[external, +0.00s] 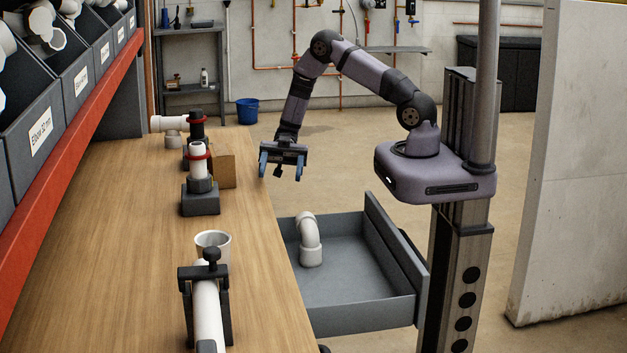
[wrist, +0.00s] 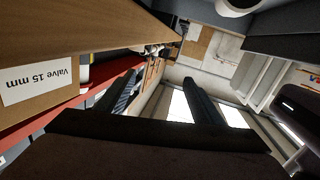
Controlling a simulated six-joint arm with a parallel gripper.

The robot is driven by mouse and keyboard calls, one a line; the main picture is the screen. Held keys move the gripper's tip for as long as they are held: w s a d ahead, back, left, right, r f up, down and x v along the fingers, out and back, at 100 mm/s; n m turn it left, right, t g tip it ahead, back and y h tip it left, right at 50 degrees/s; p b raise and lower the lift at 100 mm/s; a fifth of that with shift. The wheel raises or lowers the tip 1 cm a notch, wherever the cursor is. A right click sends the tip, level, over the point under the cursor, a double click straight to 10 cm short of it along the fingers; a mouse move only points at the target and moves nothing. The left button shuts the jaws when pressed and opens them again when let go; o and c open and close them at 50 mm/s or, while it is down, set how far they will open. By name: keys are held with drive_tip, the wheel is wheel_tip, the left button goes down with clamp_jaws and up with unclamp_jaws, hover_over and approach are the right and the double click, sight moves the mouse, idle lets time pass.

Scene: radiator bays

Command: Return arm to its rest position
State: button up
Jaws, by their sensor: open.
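My gripper (external: 282,168) hangs at the end of my arm in the external view, just past the right edge of the wooden bench, above the floor and behind the open drawer. Its two blue fingers are apart with nothing between them. In the wrist view the two dark fingers of my gripper (wrist: 165,100) also stand apart and empty. My arm is bent, with its upper links raised and its forearm reaching down to the left.
The wooden bench (external: 125,260) holds pipe stands, a white cup (external: 213,242), a clamped white pipe (external: 207,310) and a cardboard box (external: 222,165). A grey drawer (external: 360,312) holds a white elbow (external: 310,240). Grey bins (external: 78,90) line the left. Floor behind is open.

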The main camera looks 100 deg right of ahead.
drive_tip(key=w+d+r+m+t+h+p, duration=0.1)
drive_tip(key=w+d+r+m+t+h, duration=0.1)
drive_tip(key=w, duration=0.3)
drive_tip(key=w+d+r+m+t+h+p, duration=0.1)
drive_tip(key=w+d+r+m+t+h, duration=0.1)
drive_tip(key=w+r+m+t+h, duration=0.2)
drive_tip(key=w+d+r+m+t+h+p, duration=0.1)
drive_tip(key=w+d+r+m+t+h, duration=0.2)
drive_tip(key=w, duration=0.5)
wheel_tip(320, 180, up, 2)
drive_tip(key=shift+r+m+h+p, duration=0.15)
drive_tip(key=shift+m+h+p, duration=0.2)
drive_tip(key=shift+m, duration=0.25)
drive_tip(key=s+d+r+m+g+h+p, duration=0.1)
drive_tip(key=s+d+r+m+g+h, duration=0.15)
drive_tip(key=d+m+h, duration=0.55)
drive_tip(key=s+a+f+g+b, duration=0.1)
drive_tip(key=s+a+f+g, duration=0.2)
drive_tip(key=s, duration=0.6)
drive_tip(key=s+a+f+n+g+b, duration=0.1)
drive_tip(key=s+a+f+g, duration=0.2)
drive_tip(key=s+a+f, duration=0.2)
drive_tip(key=s+a+f+g+b, duration=0.1)
drive_tip(key=s+a+f+g, duration=0.3)
drive_tip(key=s, duration=1)
drive_tip(key=a+f, duration=0.1)
drive_tip(key=a, duration=0.2)
